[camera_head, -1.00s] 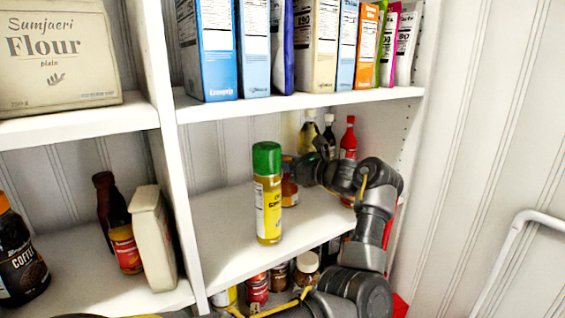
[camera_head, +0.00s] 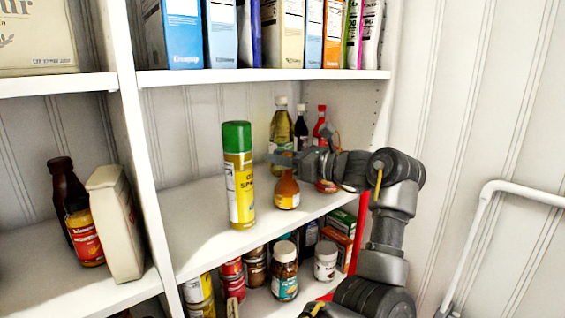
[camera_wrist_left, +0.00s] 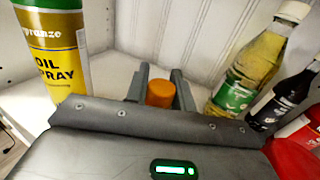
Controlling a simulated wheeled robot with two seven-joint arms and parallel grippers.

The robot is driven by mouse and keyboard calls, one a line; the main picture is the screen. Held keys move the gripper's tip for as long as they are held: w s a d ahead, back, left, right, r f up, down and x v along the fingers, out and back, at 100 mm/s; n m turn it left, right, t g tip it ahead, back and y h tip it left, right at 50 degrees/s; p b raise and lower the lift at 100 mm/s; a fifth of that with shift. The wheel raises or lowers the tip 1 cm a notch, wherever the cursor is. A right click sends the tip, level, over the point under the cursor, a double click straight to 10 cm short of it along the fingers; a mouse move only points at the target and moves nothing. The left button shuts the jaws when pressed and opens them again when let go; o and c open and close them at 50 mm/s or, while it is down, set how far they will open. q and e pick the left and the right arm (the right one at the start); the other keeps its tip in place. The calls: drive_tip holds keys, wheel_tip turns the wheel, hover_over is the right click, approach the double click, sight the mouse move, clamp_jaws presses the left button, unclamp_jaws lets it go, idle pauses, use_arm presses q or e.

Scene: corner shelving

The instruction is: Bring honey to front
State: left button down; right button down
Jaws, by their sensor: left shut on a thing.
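The honey (camera_head: 287,194) is a small amber bottle with an orange cap, upright on the middle shelf near its front edge. My left gripper (camera_head: 288,158) is shut on its upper part. In the left wrist view the orange cap (camera_wrist_left: 160,93) sits between the two fingers (camera_wrist_left: 161,88); the bottle's body is hidden there. I cannot tell whether the base touches the shelf. My right gripper is not in view.
A green-capped oil spray can (camera_head: 239,176) stands just left of the honey. A pale oil bottle (camera_head: 281,125), a dark bottle (camera_head: 301,128) and a red bottle (camera_head: 320,124) stand behind. Boxes line the shelf above; jars (camera_head: 285,272) fill the one below.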

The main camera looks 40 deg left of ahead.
use_arm(q)
drive_tip(key=shift+d, duration=0.4)
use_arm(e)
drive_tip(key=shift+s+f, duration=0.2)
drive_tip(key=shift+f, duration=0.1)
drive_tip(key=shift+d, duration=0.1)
use_arm(q)
drive_tip(key=c, duration=1.1)
unclamp_jaws()
